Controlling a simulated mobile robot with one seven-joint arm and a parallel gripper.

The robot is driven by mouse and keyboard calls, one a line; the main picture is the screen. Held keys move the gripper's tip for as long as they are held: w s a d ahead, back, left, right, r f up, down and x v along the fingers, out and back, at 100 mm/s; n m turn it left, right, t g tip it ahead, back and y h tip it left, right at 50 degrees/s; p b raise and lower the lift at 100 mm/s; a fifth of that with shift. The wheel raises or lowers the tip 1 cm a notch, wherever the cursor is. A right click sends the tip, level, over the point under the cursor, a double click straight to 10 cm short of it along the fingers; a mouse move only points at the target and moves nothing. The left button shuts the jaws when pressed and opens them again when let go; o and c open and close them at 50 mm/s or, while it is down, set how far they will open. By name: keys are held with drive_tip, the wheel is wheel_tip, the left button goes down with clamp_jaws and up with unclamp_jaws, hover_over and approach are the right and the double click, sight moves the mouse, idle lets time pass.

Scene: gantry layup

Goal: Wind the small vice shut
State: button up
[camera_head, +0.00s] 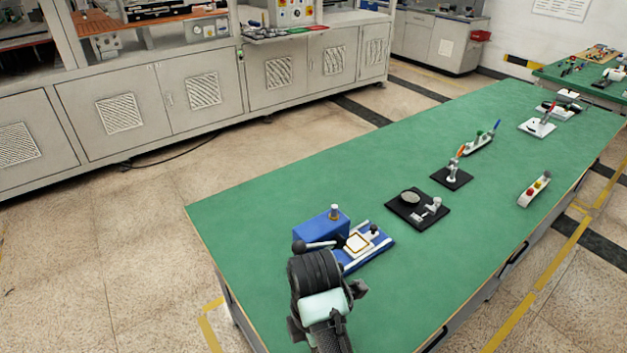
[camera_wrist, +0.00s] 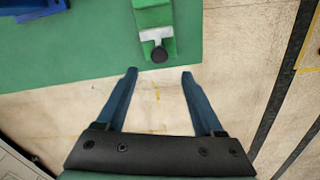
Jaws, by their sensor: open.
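A green device, which looks like the small vice (camera_wrist: 153,18), shows at the top of the wrist view near the table's edge. It has a pale T-shaped part and a round dark knob (camera_wrist: 159,54) at its near end. My gripper (camera_wrist: 159,73) is open and empty, with its two blue fingers apart. The fingertips are just short of the knob in the picture, one on each side of its line. Whether the jaws of the vice are apart cannot be seen. In the head view I cannot make out the vice or my fingers; my arm covers that part of the table.
A blue fixture (camera_head: 313,228) with a dark lever stands beside my arm on the green table (camera_head: 270,200). Further along are a black-based fixture (camera_head: 405,213), a small black stand (camera_head: 452,178) and a button box (camera_head: 534,190). Table left of these is clear.

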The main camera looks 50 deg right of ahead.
wheel_tip(320, 180, down, 8)
drive_tip(key=shift+f, duration=0.2)
clamp_jaws()
idle(0.4)
